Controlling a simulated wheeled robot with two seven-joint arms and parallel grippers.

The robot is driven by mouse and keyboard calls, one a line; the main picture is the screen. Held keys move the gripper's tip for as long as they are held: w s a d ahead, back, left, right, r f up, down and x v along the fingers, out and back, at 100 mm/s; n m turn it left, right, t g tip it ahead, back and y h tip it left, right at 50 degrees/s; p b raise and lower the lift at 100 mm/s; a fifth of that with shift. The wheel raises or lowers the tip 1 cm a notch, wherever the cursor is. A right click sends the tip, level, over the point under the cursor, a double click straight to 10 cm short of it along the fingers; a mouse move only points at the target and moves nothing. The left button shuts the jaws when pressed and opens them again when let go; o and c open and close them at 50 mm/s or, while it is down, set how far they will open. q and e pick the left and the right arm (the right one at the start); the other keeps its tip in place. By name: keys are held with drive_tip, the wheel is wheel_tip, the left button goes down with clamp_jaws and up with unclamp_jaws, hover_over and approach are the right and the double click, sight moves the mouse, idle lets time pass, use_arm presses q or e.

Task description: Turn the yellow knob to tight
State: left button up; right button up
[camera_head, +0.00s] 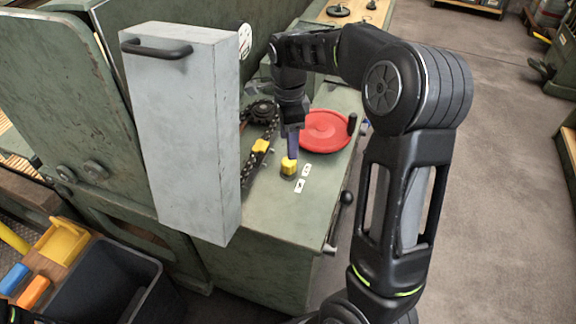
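The yellow knob (289,167) stands on the green machine top, beside two small white label plates (303,178). Their markings are too small to read. My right gripper (291,156) points down directly above the knob, with its fingertips at or just over the knob's top. I cannot tell whether they touch it or how far apart they are. A second yellow piece (260,146) sits to the left by a dark chain. My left gripper is not in view.
A red handwheel (325,131) with a black handle lies just right of my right gripper. A tall grey box (183,135) with a black handle stands close on the left. A black bin (98,287) and a tool tray are at the lower left.

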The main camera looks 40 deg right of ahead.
sight(289, 167)
idle(0.3)
drive_tip(key=shift+f+p, duration=0.45)
drive_tip(key=shift+f, duration=3.4)
drive_tip(key=shift+c, duration=0.5)
clamp_jaws()
